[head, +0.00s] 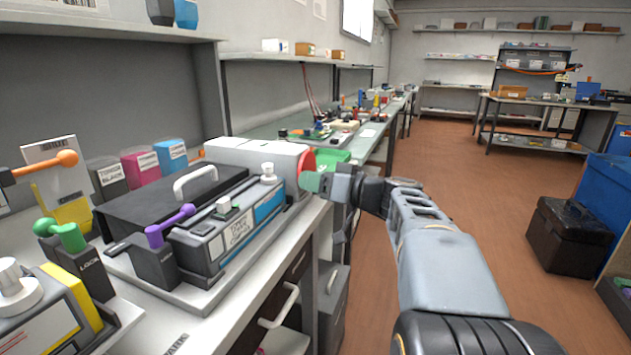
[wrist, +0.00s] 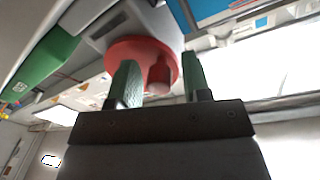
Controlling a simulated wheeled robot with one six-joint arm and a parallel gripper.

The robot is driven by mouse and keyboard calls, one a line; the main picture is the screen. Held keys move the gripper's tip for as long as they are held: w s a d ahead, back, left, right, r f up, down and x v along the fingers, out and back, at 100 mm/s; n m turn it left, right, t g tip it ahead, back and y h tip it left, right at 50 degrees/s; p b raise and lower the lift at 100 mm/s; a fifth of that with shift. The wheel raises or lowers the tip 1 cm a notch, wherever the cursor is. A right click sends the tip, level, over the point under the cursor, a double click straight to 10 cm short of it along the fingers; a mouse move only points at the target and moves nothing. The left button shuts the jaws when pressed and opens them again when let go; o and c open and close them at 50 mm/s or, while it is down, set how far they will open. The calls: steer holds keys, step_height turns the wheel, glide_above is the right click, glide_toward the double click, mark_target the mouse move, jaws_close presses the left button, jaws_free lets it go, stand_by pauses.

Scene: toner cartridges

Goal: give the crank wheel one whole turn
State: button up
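The red crank wheel (head: 306,161) is on the right end face of a white and grey machine (head: 262,158) on the left bench. In the wrist view the wheel (wrist: 120,54) is a red disc with a red knob (wrist: 159,76) sticking out from it. My gripper (head: 312,182) is at the wheel in the head view, its green fingers pointing left and covering part of it. In the wrist view my gripper (wrist: 160,64) is open, with the knob between its two green fingers. A gap shows on both sides of the knob.
A grey toner machine with a purple lever (head: 170,224) stands nearer on the bench. A dark case (head: 568,236) stands on the floor at right. The aisle floor (head: 450,180) is clear.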

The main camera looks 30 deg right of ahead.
mark_target(310, 156)
steer(key=c, duration=0.7)
steer(key=shift+r, duration=0.1)
